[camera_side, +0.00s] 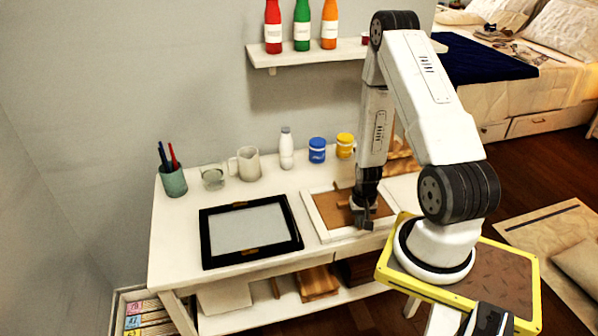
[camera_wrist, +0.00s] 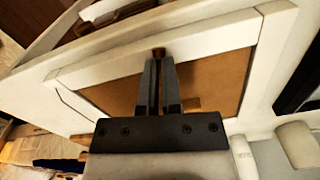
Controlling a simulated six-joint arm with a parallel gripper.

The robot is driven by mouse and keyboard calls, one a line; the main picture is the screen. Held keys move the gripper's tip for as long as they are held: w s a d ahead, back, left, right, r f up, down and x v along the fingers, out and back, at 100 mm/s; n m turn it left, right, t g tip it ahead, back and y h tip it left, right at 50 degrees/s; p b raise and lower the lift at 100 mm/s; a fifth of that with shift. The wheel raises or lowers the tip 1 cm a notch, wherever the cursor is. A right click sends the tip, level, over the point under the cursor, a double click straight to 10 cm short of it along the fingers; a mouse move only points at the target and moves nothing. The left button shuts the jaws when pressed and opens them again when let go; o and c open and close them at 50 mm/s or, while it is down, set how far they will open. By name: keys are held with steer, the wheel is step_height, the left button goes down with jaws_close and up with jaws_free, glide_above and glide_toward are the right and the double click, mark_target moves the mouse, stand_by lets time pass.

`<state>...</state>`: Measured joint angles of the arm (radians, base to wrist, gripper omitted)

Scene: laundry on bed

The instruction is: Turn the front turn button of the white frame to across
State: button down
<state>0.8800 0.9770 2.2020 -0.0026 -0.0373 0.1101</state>
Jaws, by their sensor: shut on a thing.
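The white frame (camera_side: 313,216) lies flat on the white table with a brown backing board (camera_side: 327,208) in it. In the wrist view the frame (camera_wrist: 215,38) and board (camera_wrist: 222,75) fill the middle. The front turn button (camera_wrist: 158,53) is a small brown piece at the frame's front bar, between my fingertips. The fingers hide most of it, so I cannot tell its angle.
A black frame (camera_side: 206,236) lies to the left of the white one. Behind stand a pen cup (camera_side: 174,182), a glass (camera_side: 213,177), a mug (camera_side: 245,163), a white bottle (camera_side: 287,150), a blue jar (camera_side: 317,151) and a yellow jar (camera_side: 345,147).

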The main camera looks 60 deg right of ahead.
steer(key=shift+n, duration=1.2)
steer(key=c, duration=0.8)
jaws_free()
steer(key=shift+r, duration=0.1)
steer(key=shift+r, duration=3.85)
